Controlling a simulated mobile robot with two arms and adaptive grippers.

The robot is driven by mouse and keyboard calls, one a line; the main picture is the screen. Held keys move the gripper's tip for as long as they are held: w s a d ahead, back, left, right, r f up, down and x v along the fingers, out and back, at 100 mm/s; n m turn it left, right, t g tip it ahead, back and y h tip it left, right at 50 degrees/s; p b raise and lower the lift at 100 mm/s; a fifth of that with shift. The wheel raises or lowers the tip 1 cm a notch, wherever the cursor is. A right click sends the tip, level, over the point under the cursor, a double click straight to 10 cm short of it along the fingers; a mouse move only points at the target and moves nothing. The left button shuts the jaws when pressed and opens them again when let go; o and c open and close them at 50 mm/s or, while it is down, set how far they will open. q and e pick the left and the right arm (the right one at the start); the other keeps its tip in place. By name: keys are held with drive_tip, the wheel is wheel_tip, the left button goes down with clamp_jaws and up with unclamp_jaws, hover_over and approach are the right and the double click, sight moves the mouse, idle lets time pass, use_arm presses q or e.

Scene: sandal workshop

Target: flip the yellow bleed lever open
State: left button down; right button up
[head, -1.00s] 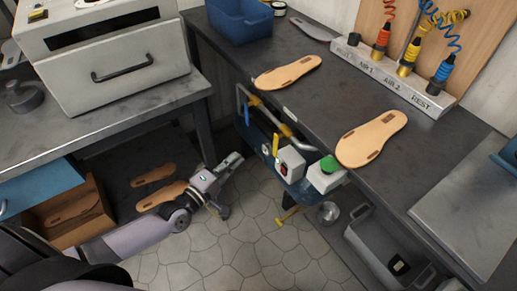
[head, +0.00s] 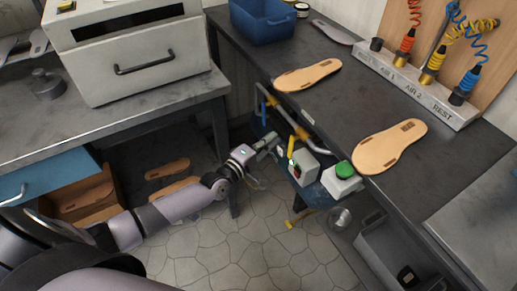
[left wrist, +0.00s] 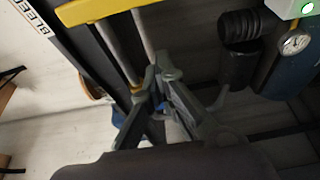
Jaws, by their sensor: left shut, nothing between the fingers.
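The yellow bleed lever (head: 291,147) stands upright in the head view, on the compressor (head: 318,194) under the bench's edge. My left gripper (head: 274,139) is shut and empty, just left of the lever in the head view. In the left wrist view its fingertips (left wrist: 158,76) are together below the yellow bar; I cannot tell whether they touch anything. My right gripper is not in view.
The bench (head: 345,105) overhangs the compressor and carries tan soles (head: 390,146). A grey box with a green button (head: 345,170) sits right of the lever. A second yellow handle (head: 297,220) is low down. The floor in front is clear.

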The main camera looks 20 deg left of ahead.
use_arm(q)
drive_tip(key=s+d+p, duration=0.2)
drive_tip(key=d, duration=0.1)
drive_tip(key=shift+d, duration=0.15)
